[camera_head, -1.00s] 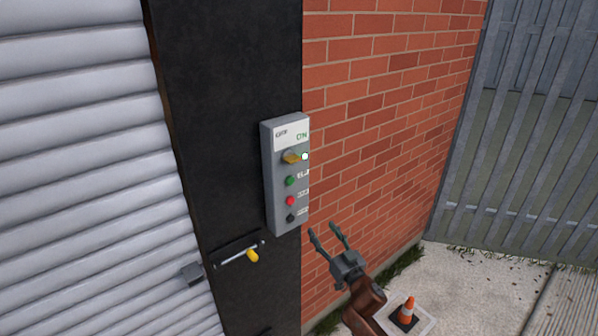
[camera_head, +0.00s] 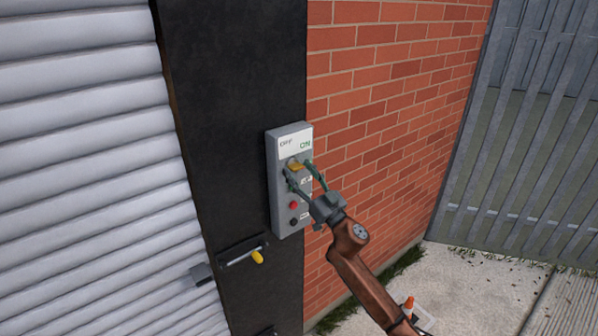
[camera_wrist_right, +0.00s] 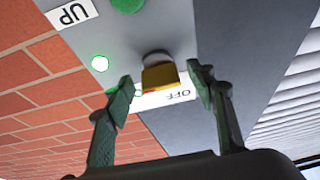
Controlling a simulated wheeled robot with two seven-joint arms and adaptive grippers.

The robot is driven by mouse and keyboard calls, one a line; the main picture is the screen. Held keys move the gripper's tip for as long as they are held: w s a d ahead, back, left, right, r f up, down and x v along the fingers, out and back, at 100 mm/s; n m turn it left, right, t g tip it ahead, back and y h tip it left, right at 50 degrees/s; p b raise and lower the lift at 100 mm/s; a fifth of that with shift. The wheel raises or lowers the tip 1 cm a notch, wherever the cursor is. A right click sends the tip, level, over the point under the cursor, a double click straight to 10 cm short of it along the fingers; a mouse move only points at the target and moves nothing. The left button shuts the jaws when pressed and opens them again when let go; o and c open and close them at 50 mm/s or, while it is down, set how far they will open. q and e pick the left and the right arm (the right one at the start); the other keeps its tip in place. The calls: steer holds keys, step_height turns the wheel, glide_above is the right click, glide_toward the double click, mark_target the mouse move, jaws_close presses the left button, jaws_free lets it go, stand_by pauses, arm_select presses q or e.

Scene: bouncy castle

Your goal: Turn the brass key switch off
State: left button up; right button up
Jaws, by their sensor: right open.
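The brass key switch (camera_head: 295,166) sits near the top of a grey control box (camera_head: 287,218) on a black post, under a white plate marked OFF and ON. In the right wrist view the brass key (camera_wrist_right: 161,76) points towards me, with a lit green lamp (camera_wrist_right: 100,63) beside it. My right gripper (camera_head: 297,166) is at the box with its fingers apart. In the wrist view its fingertips (camera_wrist_right: 162,79) stand on either side of the key with gaps, so it is not gripped. My left gripper is not in view.
A bolt with a yellow knob (camera_head: 257,257) is below left on the post. A ribbed shutter (camera_head: 90,170) is left and a brick wall (camera_head: 400,90) right. An orange cone (camera_head: 408,304) stands behind my arm.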

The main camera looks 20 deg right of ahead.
steer(key=shift+w+a, duration=0.1)
steer(key=shift+w, duration=0.1)
steer(key=shift+c, duration=0.2)
steer(key=c, duration=1.1)
